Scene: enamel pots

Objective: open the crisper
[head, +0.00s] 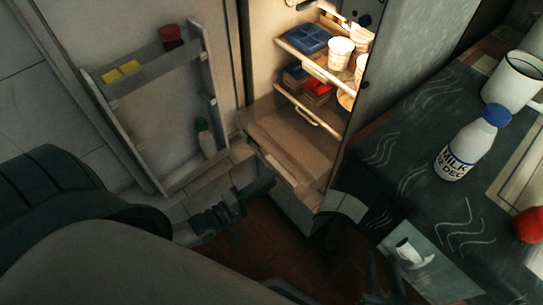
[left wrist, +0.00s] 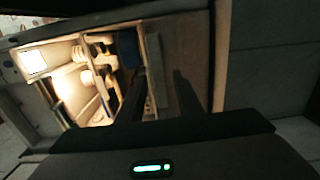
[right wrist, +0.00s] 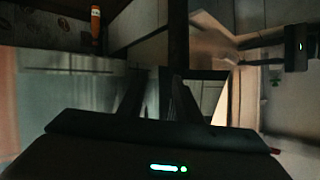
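The fridge stands open in the head view. The crisper (head: 292,138) is the pale brownish bin at the bottom, below the shelves. Its front edge (head: 283,172) appears to jut out past the fridge body; how far is hard to tell. My left gripper (head: 262,188) is just in front and to the left of that edge, apparently not holding it. In the left wrist view its fingers (left wrist: 158,100) are apart with nothing clearly between them. My right gripper (head: 386,275) is low, dim, in front of the counter; in the right wrist view its fingers (right wrist: 158,100) are apart and empty.
The open fridge door (head: 155,110) stands left, with a green-capped bottle (head: 206,138) in its rack. Lit shelves hold a blue container (head: 304,38) and white tubs (head: 340,52). On the right counter are a milk bottle (head: 472,143) and a white pot (head: 515,80).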

